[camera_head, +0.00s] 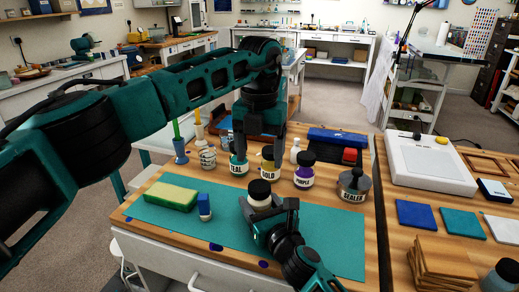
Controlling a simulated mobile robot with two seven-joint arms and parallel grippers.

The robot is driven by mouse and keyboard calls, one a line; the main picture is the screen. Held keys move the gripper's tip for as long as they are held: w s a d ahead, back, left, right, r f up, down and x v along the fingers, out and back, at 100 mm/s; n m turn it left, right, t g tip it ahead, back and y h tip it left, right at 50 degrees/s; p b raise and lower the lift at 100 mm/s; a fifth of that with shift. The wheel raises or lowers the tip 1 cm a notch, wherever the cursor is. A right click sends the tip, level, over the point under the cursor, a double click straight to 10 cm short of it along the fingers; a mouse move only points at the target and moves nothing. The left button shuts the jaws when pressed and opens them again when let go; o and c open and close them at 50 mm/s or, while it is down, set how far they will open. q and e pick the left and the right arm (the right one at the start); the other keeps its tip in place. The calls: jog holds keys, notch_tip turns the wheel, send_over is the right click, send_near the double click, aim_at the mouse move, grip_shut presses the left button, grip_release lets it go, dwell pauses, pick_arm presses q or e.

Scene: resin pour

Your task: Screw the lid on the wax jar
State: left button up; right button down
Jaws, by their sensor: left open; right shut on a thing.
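The wax jar (258,203) is a small pale jar standing on the teal mat, with its label turned away or hidden. Its black lid (259,188) sits on top; I cannot tell whether it is threaded tight. My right gripper (271,215) comes from the front right and is shut on the jar low down, hiding part of its side. My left gripper (261,153) points down with its fingers apart, above and behind the jar in the picture. Its fingers overlap the TEAL jar (238,168) and GOLD jar (267,167) in view; contact cannot be told.
A PURPLE jar (304,177) and a SEALER can (353,187) stand at right behind the teal mat (330,232). The mat's right part is clear.

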aim_at(259, 185)
pick_arm(q)
notch_tip(259, 185, down, 8)
jog(key=shift+r, duration=0.2)
dwell(0.3)
jog(key=c, duration=1.1)
jog(key=o, duration=1.2)
jog(key=shift+o, duration=0.2)
jog(key=shift+r, duration=0.15)
notch_tip(259, 185, up, 12)
pick_arm(e)
jog(key=shift+c, duration=0.8)
grip_release()
